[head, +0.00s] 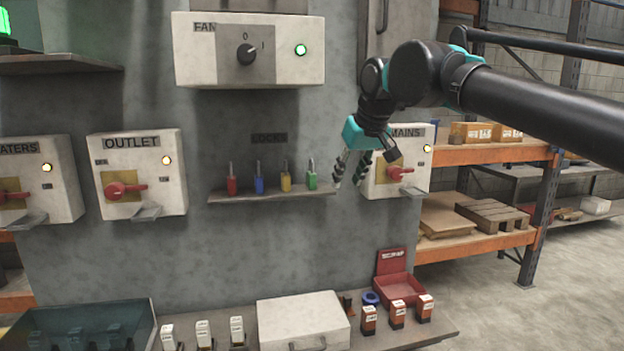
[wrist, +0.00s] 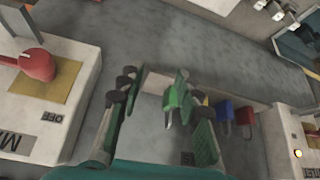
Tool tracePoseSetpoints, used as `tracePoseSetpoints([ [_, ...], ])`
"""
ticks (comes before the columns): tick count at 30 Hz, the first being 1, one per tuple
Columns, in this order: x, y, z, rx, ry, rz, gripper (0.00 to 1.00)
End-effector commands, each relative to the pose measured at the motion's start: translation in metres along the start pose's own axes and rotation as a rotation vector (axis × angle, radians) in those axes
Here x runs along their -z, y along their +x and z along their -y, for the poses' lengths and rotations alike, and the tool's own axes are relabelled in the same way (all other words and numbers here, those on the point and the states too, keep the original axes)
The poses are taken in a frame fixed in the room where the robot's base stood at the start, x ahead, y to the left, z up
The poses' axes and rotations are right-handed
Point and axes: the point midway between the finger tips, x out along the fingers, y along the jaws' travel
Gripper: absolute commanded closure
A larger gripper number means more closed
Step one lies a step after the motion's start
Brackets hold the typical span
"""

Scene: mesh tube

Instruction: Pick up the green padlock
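The green padlock (head: 312,183) stands with its shackle up at the right end of a small wall shelf under the word LOCKS. My gripper (head: 347,180) is open and empty just right of the padlock, with its fingers pointing down and to the left. In the wrist view, the green padlock (wrist: 178,97) shows between the two spread fingers of my gripper (wrist: 160,100), nearer the right finger. I cannot tell whether either finger touches it.
Yellow (head: 286,183), blue (head: 259,185) and red (head: 232,185) padlocks stand left of the green one on the shelf (head: 272,194). The MAINS box (head: 414,150) with a red switch is close to the right of my gripper. The FAN box (head: 205,62) is above.

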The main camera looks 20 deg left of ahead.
Motion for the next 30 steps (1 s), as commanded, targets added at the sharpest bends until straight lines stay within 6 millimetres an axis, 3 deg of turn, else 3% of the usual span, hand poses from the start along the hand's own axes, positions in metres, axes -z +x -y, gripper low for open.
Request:
tracePoseSetpoints([
  [3,0.014,-0.025,0.024,0.024,-0.038,-0.012,0.66],
  [7,0.023,-0.033,0.033,0.033,-0.051,-0.017,0.66],
  [21,0.084,0.005,0.037,0.033,-0.050,-0.017,0.66],
  [30,0.097,0.014,0.038,0.033,-0.050,-0.017,0.66],
])
